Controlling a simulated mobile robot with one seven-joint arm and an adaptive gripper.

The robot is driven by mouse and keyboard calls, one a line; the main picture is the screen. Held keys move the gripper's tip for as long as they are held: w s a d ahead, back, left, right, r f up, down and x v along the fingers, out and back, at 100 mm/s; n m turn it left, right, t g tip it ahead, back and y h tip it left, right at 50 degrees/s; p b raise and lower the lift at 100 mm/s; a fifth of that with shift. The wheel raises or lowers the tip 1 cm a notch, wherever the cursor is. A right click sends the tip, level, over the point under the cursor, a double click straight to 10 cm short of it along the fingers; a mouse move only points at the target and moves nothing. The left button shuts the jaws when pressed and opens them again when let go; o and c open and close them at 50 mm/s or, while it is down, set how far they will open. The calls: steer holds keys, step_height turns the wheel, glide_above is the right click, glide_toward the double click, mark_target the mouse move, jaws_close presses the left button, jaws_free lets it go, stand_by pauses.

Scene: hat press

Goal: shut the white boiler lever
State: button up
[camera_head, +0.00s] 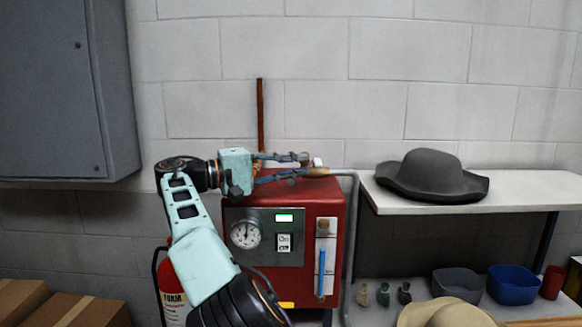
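The red boiler (270,195) stands against the wall in the middle of the view. A small white piece (318,162) shows at its top right, by the pipe; it looks like the white lever's end, but most of it is hidden and its angle cannot be told. My gripper (306,165) reaches in from the left above the boiler top, pointing right. Its two fingers are apart, one above the other, with nothing seen between them. The fingertips are just left of the white piece; I cannot tell whether they touch it.
The boiler front has a gauge (245,234), a green display (285,217) and a blue sight tube (322,270). A grey pipe (354,220) runs down its right side. A shelf (530,190) on the right holds a dark hat (432,177). A fire extinguisher (172,299) stands left.

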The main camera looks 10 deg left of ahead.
steer(key=shift+v, duration=1)
